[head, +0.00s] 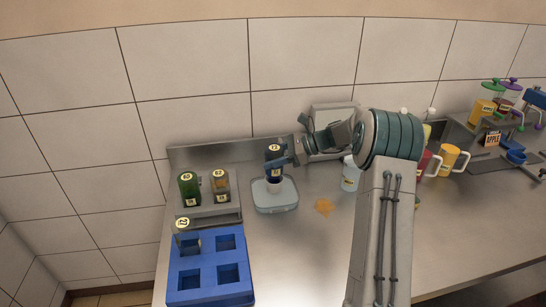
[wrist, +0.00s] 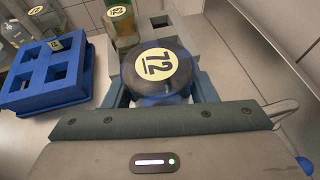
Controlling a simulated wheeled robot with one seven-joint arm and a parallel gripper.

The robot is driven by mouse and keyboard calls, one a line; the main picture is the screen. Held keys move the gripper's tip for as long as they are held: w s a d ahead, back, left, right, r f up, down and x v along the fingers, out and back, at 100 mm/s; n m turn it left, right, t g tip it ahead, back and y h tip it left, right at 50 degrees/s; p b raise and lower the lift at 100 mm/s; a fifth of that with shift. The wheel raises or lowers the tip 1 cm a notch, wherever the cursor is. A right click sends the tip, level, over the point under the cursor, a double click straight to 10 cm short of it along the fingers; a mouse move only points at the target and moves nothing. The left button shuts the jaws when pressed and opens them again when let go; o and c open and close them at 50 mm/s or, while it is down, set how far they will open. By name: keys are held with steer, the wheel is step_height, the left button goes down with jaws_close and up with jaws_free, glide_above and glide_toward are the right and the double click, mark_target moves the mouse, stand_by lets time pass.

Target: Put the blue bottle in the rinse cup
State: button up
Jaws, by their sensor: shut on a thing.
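The blue bottle (head: 275,153) is dark blue with a round cream label on top reading 72. In the wrist view the same bottle (wrist: 158,76) fills the space between the fingers. My gripper (head: 283,161) is shut on it and holds it about upright. In the head view the bottle is just above a pale blue square-based vessel with a round opening, which looks like the rinse cup (head: 275,200). The gap between bottle and cup is hard to judge. In the wrist view the bottle and gripper hide the cup.
Left of the cup, a grey rack (head: 217,219) holds a green bottle (head: 189,186) and an amber bottle (head: 221,184). An orange spill (head: 324,206), clear cup (head: 350,177) and yellow mug (head: 452,158) lie rightward.

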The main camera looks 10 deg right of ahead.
steer(key=shift+f, duration=0.45)
steer(key=o, duration=1.1)
steer(key=shift+o, duration=0.2)
step_height(320, 180, up, 9)
steer(key=p, duration=0.7)
steer(key=shift+r, duration=0.1)
